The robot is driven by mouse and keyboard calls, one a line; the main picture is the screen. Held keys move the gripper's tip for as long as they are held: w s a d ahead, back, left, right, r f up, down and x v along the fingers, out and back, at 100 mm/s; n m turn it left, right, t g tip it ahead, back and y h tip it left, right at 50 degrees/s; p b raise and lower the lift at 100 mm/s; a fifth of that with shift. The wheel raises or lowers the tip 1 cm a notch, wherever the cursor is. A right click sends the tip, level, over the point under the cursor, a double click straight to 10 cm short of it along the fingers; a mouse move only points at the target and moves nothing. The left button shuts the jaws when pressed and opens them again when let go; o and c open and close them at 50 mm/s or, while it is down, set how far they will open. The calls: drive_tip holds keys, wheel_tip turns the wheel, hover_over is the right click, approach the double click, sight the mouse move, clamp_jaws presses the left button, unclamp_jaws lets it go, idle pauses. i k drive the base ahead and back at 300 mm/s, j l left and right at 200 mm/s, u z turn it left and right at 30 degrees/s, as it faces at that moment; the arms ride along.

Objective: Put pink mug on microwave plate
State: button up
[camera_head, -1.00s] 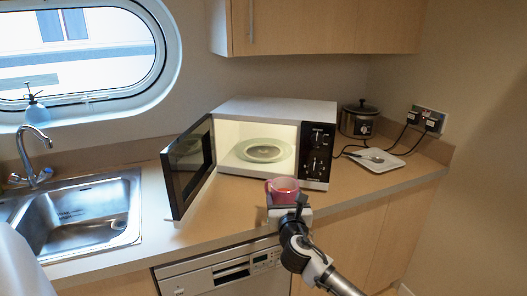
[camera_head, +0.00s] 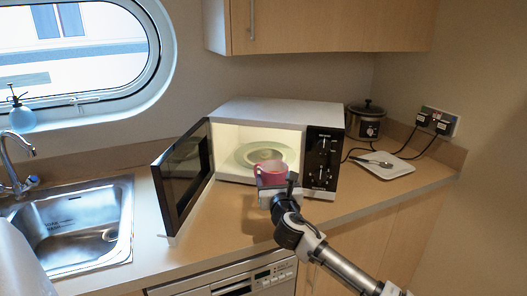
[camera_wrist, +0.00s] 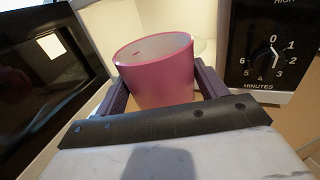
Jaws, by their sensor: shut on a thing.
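The pink mug (camera_head: 270,171) is upright in my gripper (camera_head: 274,180), in front of the open microwave (camera_head: 277,112). In the wrist view the mug (camera_wrist: 160,77) sits between the two fingers of my gripper (camera_wrist: 160,85), which are shut on it. The pale round microwave plate (camera_head: 240,156) lies inside the lit cavity, behind the mug. The mug hides part of the plate in the head view. In the wrist view only a bit of the plate's edge shows behind the mug.
The microwave door (camera_head: 184,174) stands open at the left, and the control panel (camera_head: 322,158) is on the right of the opening. A sink (camera_head: 75,222) is at the left. A white tray (camera_head: 383,165) and a slow cooker (camera_head: 365,121) are at the right.

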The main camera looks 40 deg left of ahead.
sight(259, 156)
drive_tip(key=i+j, duration=0.5)
drive_tip(key=j, duration=0.25)
drive_tip(key=i+j, duration=0.2)
drive_tip(key=j, duration=0.15)
